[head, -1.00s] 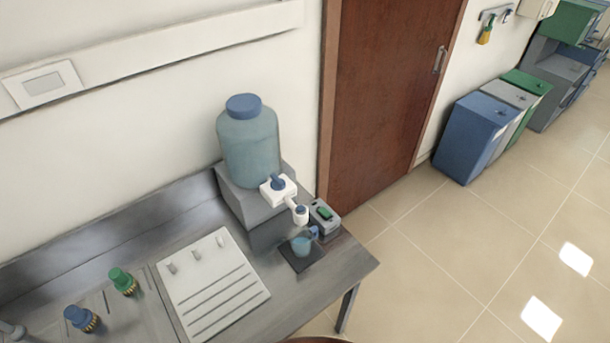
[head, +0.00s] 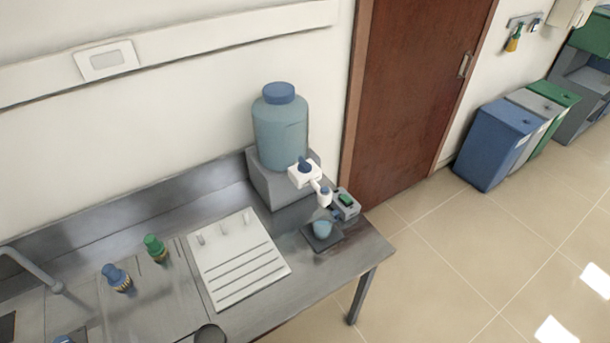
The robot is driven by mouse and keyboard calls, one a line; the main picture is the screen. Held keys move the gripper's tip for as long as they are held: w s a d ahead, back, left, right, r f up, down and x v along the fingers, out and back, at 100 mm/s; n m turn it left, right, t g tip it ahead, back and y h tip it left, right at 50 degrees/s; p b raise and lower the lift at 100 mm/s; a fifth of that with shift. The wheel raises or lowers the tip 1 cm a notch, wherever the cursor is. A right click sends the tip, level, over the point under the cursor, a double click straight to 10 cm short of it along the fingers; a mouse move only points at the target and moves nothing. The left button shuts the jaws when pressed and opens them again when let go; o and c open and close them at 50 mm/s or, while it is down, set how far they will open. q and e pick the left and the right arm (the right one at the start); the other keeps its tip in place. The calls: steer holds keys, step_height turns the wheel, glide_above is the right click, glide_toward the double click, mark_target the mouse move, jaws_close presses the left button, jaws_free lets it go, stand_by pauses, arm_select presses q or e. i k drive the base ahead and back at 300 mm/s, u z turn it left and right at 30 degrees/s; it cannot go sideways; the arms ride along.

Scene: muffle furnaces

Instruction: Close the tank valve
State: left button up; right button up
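A blue-grey water tank (head: 281,133) with a darker blue cap stands on a grey block on the metal counter, in the head view. At its lower front is a white valve body with a small blue handle (head: 304,165). A white spout (head: 324,196) reaches from it to the front right. Below the spout, a light blue cup (head: 322,229) stands on a dark square pad. I cannot tell whether water flows. Neither of my grippers shows in this view.
A grey device with a green part (head: 346,203) sits beside the cup. A white grooved board (head: 238,262), a green-topped fitting (head: 155,247), a blue-topped fitting (head: 117,277) and a faucet (head: 40,270) are to the left. Blue bin (head: 497,146) and open floor (head: 460,255) lie right.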

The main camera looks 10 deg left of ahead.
mark_target(304, 166)
steer(key=k, duration=0.65)
steer(key=u, duration=1.25)
steer(key=i, duration=0.5)
steer(key=u, duration=0.05)
